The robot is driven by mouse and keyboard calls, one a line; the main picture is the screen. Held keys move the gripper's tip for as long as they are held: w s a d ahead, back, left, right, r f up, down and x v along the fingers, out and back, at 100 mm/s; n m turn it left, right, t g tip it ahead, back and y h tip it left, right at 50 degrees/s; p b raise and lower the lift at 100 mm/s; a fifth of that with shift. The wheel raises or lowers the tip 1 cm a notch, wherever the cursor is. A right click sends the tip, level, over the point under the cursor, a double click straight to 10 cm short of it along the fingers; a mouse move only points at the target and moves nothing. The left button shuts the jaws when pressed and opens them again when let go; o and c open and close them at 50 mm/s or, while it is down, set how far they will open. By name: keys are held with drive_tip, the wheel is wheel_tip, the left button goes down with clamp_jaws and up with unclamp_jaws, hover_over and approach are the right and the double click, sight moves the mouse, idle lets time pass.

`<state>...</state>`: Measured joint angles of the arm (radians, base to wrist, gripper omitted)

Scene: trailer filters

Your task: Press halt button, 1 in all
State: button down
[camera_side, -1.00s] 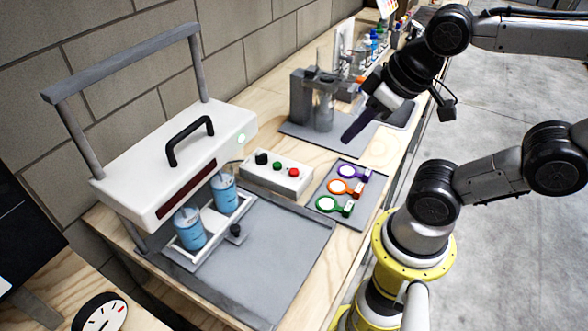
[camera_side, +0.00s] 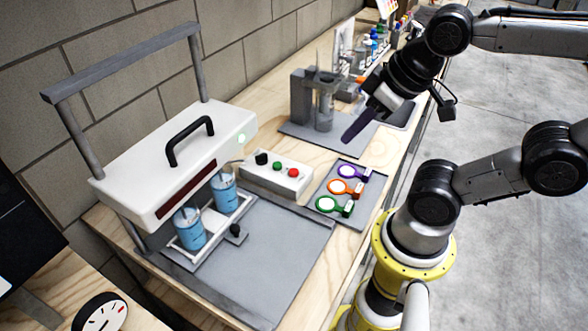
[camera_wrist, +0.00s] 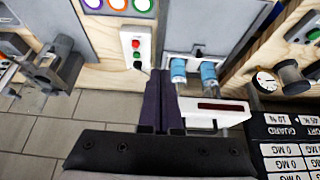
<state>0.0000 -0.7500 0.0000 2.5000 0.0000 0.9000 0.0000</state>
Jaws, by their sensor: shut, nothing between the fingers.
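A white control box (camera_side: 276,180) stands on the bench beside the white hooded machine. On its top sit a black knob (camera_side: 261,158), a green button (camera_side: 277,167) and a red button (camera_side: 293,172). No label on the buttons is readable. The box also shows in the wrist view (camera_wrist: 128,42), with the red button (camera_wrist: 136,43) at its far end. My gripper (camera_side: 348,136) is shut and empty, above the bench to the right of and behind the box, apart from it. In the wrist view its dark fingers (camera_wrist: 160,76) lie together, pointing towards the bench.
The hooded machine (camera_side: 160,165) has two blue-filled beakers (camera_side: 189,229) in a tray beneath it. A grey tray (camera_side: 372,199) with purple, orange and green ring-shaped filters lies right of the box. A grey stand with a jar (camera_side: 324,112) is behind. A dial (camera_side: 100,314) is at front left.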

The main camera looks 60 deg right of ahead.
idle(0.5)
drive_tip(key=n+t+h, duration=0.3)
drive_tip(key=n, duration=0.2)
hover_over(298, 172)
wheel_tip(298, 172, down, 11)
drive_tip(key=shift+s+a+r, duration=0.1)
drive_tip(key=shift+r, duration=0.05)
drive_tip(key=shift+f, duration=4.4)
